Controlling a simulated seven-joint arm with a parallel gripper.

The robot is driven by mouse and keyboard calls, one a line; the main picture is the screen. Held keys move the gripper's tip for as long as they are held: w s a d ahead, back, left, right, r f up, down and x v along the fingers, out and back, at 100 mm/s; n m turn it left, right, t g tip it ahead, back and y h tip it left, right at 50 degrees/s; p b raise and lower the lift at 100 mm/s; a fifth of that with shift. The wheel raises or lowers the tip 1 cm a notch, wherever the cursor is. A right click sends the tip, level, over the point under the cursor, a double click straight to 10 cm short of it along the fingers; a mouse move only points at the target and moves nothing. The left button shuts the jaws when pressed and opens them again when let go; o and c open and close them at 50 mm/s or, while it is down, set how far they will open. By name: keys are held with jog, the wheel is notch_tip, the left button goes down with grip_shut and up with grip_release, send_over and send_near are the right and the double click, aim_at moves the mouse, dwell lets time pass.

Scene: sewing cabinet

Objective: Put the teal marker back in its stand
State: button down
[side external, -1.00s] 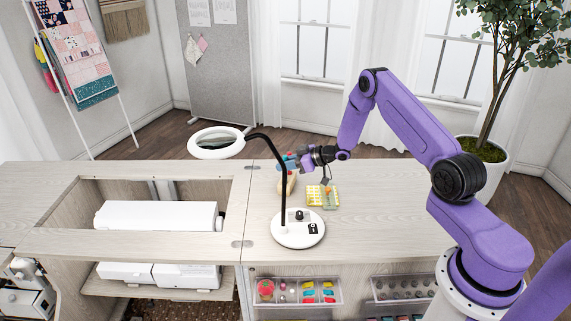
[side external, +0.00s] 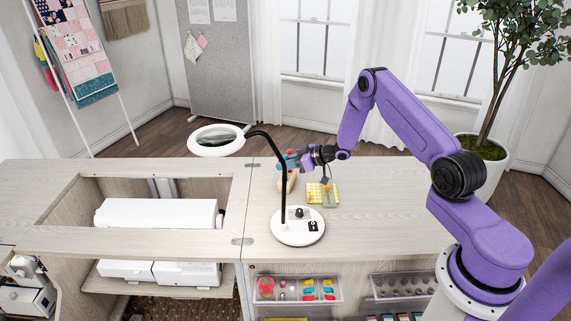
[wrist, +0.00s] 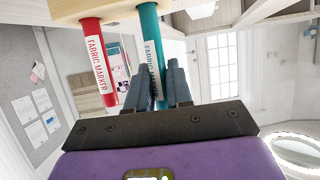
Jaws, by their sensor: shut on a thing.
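The teal marker (wrist: 149,50) stands out in the wrist view, with a white "FABRIC MARKER" label. My gripper (wrist: 158,80) is shut on it, one finger on each side. The marker's far end meets the edge of the pale wooden stand (wrist: 95,8); whether it is fully seated I cannot tell. A red marker (wrist: 93,62) is beside it, its end at the same stand and apart from my fingers. In the side view the stand (side external: 287,184) is on the cabinet top behind the lamp neck, and my gripper (side external: 299,160) is at its upper right. The neck partly hides the markers.
A magnifier lamp has its white base (side external: 298,229) in front of the stand, its black neck (side external: 279,165) close to my gripper and its ring (side external: 216,139) at left. A yellow patterned item (side external: 318,194) lies right of the stand. The cabinet top (side external: 380,215) at right is clear.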

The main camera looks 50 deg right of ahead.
jog(key=shift+f, duration=0.7)
dwell(1.0)
jog(key=c, duration=0.9)
grip_release()
jog(key=shift+c, duration=0.2)
jog(key=v, duration=1.7)
jog(key=shift+s, duration=0.2)
jog(key=shift+d+r, duration=0.1)
jog(key=shift+r, duration=0.05)
